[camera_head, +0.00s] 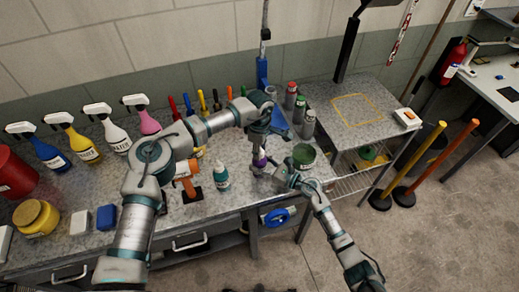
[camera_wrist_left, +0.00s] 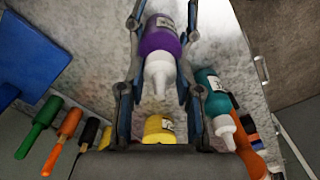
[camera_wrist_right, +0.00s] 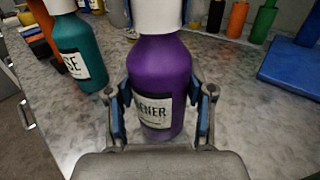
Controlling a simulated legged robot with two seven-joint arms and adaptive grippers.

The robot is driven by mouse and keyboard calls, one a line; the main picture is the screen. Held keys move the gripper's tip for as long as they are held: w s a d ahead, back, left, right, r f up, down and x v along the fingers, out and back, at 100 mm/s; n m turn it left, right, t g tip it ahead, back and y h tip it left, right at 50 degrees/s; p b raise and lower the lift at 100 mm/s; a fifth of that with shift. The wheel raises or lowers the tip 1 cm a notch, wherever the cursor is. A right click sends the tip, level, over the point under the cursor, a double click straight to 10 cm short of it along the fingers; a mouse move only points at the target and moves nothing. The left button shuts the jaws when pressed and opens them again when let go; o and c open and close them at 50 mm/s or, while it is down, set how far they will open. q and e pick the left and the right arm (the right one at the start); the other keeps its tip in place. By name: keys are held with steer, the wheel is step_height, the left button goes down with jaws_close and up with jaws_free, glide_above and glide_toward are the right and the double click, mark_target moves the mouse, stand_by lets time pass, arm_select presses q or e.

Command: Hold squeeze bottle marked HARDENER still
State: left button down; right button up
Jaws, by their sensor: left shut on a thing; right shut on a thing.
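The purple squeeze bottle (camera_head: 259,161) with a white nozzle stands upright on the grey workbench. In the right wrist view its label (camera_wrist_right: 153,110) reads "ENER", the rest turned out of sight. My left gripper (camera_head: 261,143) comes from above and is shut on the bottle; the left wrist view shows its fingers on both sides of the bottle (camera_wrist_left: 160,40), with the white nozzle between them. My right gripper (camera_head: 278,174) comes from the front right and is shut around the purple body; its fingers also flank it in the right wrist view (camera_wrist_right: 160,100).
A teal bottle (camera_head: 221,178) stands just left of the purple one, near an orange tool (camera_head: 186,178). A green tin (camera_head: 304,155) is close on the right. Spray bottles (camera_head: 90,147) and several coloured handles line the back. The bench's front edge is near.

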arm_select(q)
steer(key=m, duration=0.5)
arm_select(e)
steer(key=shift+s, duration=0.1)
arm_select(q)
steer(key=m, duration=0.4)
steer(key=shift+m, duration=0.4)
steer(key=m, duration=0.9)
steer(key=shift+m, duration=0.6)
arm_select(e)
steer(key=shift+d, duration=0.1)
arm_select(q)
steer(key=c, duration=0.8)
jaws_free()
steer(key=shift+o, duration=0.2)
